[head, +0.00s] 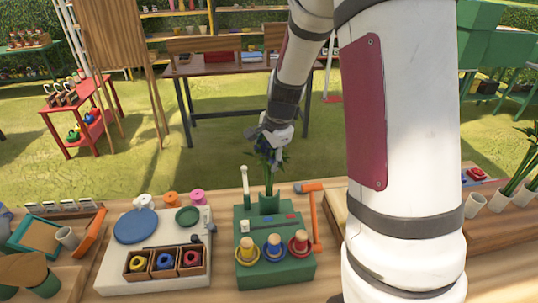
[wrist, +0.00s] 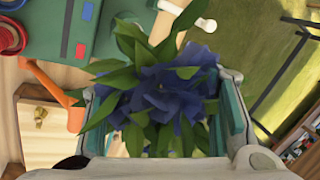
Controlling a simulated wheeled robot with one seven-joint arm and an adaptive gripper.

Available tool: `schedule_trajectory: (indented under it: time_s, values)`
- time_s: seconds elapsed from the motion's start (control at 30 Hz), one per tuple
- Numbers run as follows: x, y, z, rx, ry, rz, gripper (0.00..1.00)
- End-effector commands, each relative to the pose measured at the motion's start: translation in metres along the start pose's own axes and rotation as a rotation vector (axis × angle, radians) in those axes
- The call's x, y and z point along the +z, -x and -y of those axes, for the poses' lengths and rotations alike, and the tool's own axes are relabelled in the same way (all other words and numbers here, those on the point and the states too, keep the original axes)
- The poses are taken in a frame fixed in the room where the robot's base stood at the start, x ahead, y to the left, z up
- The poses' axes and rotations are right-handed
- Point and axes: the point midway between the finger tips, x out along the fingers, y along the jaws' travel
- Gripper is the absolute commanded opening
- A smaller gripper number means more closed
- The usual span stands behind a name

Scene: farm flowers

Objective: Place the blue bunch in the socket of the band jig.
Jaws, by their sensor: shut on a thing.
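My gripper (head: 271,141) is shut on the blue bunch and holds it upright above the green band jig (head: 243,213). In the wrist view the bunch's blue petals (wrist: 165,90) and green leaves fill the space between the fingers of my gripper (wrist: 168,112). In the head view mostly green leaves and stems (head: 268,178) show below the gripper. The stems reach down to the socket block (head: 268,204) at the jig's back; I cannot tell whether their ends are inside it. Yellow, blue and red rings sit on posts at the jig's front.
An orange lever (head: 313,215) stands at the jig's right and a white-knobbed lever (head: 245,182) at its back left. A white board (head: 118,268) with discs and band boxes lies left. My arm hides much of the table's right side.

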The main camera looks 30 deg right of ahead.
Motion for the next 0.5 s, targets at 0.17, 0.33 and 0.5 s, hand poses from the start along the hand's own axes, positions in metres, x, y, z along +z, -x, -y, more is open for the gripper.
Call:
schedule_trajectory:
  time_s: [0.17, 0.33, 0.5]
  values:
    - [-0.0002, -0.0030, -0.0006, 0.000, 0.000, -0.001, 0.60]
    - [-0.0002, -0.0027, -0.0008, 0.000, 0.000, 0.000, 0.71]
    - [-0.0002, -0.0024, -0.0007, 0.000, 0.000, 0.000, 0.71]
